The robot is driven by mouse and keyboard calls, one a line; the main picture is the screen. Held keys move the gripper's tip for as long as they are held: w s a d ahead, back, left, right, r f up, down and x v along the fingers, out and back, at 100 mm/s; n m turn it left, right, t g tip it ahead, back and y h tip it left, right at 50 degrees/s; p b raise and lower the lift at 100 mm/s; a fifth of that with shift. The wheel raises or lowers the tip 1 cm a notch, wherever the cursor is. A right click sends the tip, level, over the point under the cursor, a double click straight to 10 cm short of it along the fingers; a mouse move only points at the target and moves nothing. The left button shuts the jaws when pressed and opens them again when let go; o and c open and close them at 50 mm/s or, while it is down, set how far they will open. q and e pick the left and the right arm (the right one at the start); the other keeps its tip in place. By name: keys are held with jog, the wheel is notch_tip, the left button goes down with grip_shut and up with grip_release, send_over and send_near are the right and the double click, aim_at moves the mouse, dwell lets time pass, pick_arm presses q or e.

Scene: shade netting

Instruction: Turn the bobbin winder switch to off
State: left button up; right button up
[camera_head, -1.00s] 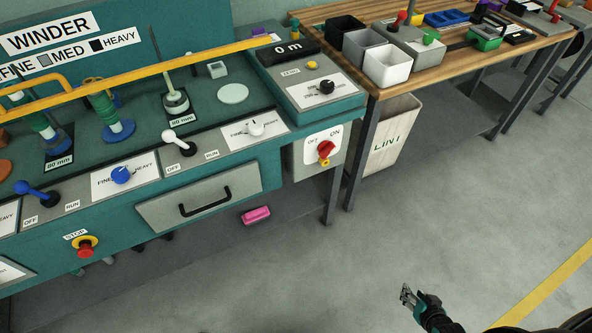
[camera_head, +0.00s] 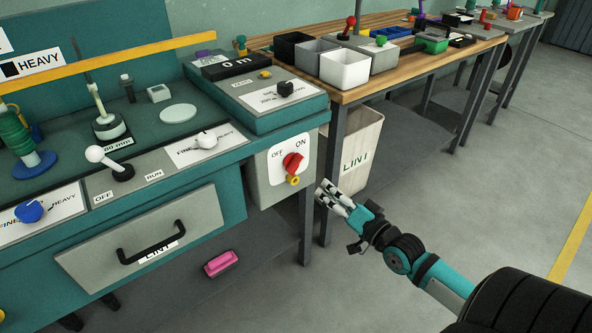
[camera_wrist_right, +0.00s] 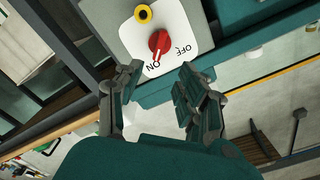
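The winder switch is a red rotary knob (camera_head: 293,162) on a white plate marked OFF and ON, on the grey box at the right end of the teal winder. A yellow ring piece (camera_head: 293,180) sits just below the knob. In the right wrist view the red knob (camera_wrist_right: 159,42) lies ahead of the fingers, with its pointed end towards the word ON. My right gripper (camera_head: 326,197) is to the right of and slightly below the switch, apart from it. Its fingers are open and empty in the wrist view (camera_wrist_right: 157,84). My left gripper is out of view.
A wooden table (camera_head: 400,70) with grey and white bins stands right of the winder, its dark leg close to my right gripper. A LINT bin (camera_head: 362,150) is beneath it. Open floor lies right.

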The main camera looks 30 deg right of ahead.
jog(key=b, duration=0.1)
send_near(298, 166)
jog(key=w, duration=0.4)
jog(key=shift+w+a, duration=0.2)
jog(key=shift+a, duration=0.05)
jog(key=w+b, duration=0.1)
jog(key=w, duration=0.3)
jog(key=shift+w+a, duration=0.15)
jog(key=shift+w, duration=0.2)
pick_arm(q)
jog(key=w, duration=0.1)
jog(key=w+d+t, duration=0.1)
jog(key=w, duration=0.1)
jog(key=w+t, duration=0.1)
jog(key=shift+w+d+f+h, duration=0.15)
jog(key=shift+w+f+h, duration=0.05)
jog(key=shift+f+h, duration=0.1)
pick_arm(e)
jog(key=shift+w, duration=0.3)
jog(key=shift+c, duration=0.2)
grip_shut()
